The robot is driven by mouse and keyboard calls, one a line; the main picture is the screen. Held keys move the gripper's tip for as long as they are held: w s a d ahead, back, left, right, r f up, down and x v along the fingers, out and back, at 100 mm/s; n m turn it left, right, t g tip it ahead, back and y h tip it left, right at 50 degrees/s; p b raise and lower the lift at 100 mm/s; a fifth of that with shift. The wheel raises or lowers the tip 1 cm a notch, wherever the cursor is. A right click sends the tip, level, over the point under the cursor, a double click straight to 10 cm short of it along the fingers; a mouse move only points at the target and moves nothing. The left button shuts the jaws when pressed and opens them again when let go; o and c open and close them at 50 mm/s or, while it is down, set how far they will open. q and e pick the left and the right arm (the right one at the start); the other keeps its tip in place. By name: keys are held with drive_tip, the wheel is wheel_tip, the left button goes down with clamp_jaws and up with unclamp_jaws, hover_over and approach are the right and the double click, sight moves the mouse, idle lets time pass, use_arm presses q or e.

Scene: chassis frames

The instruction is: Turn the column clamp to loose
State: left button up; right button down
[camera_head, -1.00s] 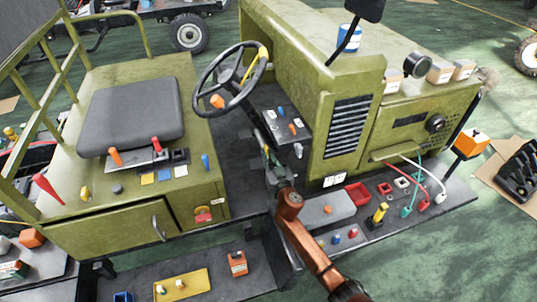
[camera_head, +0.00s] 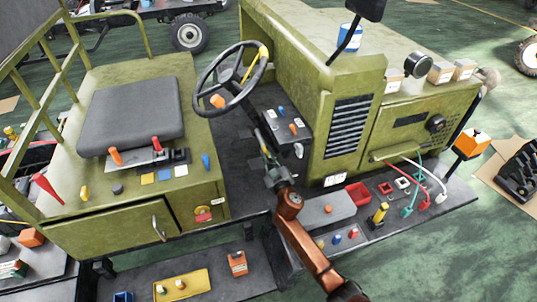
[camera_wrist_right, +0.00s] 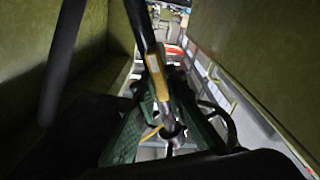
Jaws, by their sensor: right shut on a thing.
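The steering column (camera_head: 255,118) runs down from the black steering wheel (camera_head: 232,78) to the dark cab floor. The column clamp (camera_wrist_right: 158,82) shows in the right wrist view as a thin lever with a yellow part, beside the dark column. My right gripper (camera_head: 268,158) is at the lower column, with its arm coming up from the bottom. In the wrist view the right gripper (camera_wrist_right: 163,85) has its green-padded fingers closed around the lever. The fingers hide much of the clamp in the head view, so its exact angle cannot be told. My left gripper is not in view.
A small dark panel with levers (camera_head: 284,125) stands close right of the column. The seat (camera_head: 132,108) and its lever console (camera_head: 150,158) are to the left. The green hood (camera_head: 345,130) rises at the right. The floor left of the column is clear.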

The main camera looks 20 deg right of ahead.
drive_tip(key=n, duration=1.2)
drive_tip(key=shift+a+f+n, duration=0.2)
drive_tip(key=shift+f+n, duration=0.1)
drive_tip(key=shift+n, duration=0.1)
idle(0.3)
drive_tip(key=c, duration=2)
unclamp_jaws()
drive_tip(key=shift+o, duration=0.2)
drive_tip(key=s, duration=1.2)
drive_tip(key=shift+d, duration=0.2)
